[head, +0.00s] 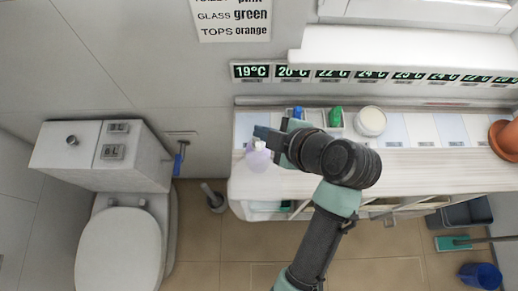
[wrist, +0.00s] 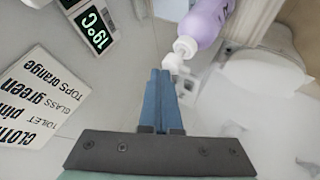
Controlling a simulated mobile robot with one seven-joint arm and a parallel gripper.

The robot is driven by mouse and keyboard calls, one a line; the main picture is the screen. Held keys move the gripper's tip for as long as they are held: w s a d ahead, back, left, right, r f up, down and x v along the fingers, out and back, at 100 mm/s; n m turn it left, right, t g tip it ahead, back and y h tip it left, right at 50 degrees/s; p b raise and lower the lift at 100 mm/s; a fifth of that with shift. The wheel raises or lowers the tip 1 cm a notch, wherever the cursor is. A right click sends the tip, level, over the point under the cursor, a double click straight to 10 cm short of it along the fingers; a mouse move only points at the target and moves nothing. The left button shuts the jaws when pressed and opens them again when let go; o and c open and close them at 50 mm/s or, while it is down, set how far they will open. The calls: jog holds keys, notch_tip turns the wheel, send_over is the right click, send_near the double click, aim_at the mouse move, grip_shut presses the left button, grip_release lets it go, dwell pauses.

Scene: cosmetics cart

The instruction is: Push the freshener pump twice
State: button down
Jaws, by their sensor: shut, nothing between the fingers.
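The freshener is a lavender bottle (head: 258,159) with a white pump top. It stands at the left end of the cart top, partly covered by my gripper in the head view. In the wrist view the bottle (wrist: 208,18) is at the top right, and its white pump (wrist: 181,50) points toward my fingertips. My gripper (head: 262,132) is shut and empty, over or just behind the pump in the head view. In the wrist view the blue fingertips (wrist: 160,73) are close beside the pump nozzle. I cannot tell if they touch.
Behind the gripper on the cart top (head: 420,160) stand a blue item (head: 298,113), a green item (head: 335,116) and a white jar (head: 370,121). A row of temperature displays (head: 325,72) runs along the wall. A toilet (head: 120,240) stands left; a terracotta pot (head: 503,138) is far right.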

jog(key=shift+r, duration=0.2)
notch_tip(320, 180, up, 6)
jog(key=p, duration=0.5)
jog(key=shift+f, duration=0.1)
dwell(0.8)
